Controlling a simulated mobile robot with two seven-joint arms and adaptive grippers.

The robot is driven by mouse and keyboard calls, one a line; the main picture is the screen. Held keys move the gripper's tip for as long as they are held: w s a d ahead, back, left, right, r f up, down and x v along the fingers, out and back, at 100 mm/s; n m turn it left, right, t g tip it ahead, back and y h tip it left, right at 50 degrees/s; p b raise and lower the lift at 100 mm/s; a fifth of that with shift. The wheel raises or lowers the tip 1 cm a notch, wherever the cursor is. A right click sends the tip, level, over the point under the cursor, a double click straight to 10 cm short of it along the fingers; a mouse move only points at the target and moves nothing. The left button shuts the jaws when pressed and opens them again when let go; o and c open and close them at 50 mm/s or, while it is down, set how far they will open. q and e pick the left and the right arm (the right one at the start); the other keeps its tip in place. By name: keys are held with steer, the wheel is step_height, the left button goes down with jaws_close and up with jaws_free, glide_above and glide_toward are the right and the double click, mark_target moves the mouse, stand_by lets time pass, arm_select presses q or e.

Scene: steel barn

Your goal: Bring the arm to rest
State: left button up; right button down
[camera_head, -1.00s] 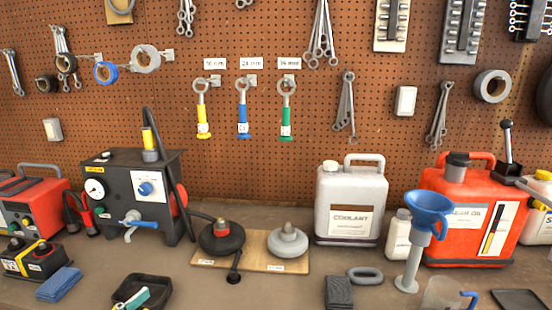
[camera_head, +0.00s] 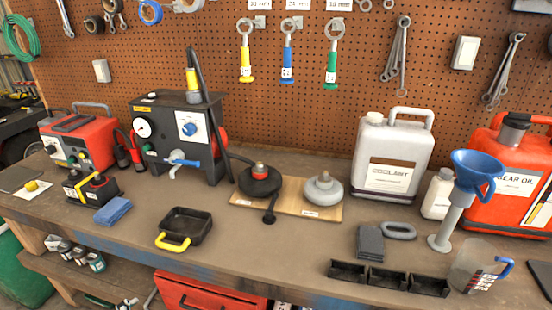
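Neither of my arms and neither gripper shows in the head view. On the bench, a wooden board (camera_head: 288,208) carries a black round piece (camera_head: 259,182) and a grey round piece (camera_head: 323,190). Whether my grippers hold anything cannot be seen.
A black machine (camera_head: 178,138), red charger (camera_head: 78,143), coolant jug (camera_head: 391,155), red gear oil can (camera_head: 510,185) and blue funnel (camera_head: 476,172) line the back. A black tray (camera_head: 187,224) and small bins (camera_head: 388,280) stand nearer the front. The front middle is clear.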

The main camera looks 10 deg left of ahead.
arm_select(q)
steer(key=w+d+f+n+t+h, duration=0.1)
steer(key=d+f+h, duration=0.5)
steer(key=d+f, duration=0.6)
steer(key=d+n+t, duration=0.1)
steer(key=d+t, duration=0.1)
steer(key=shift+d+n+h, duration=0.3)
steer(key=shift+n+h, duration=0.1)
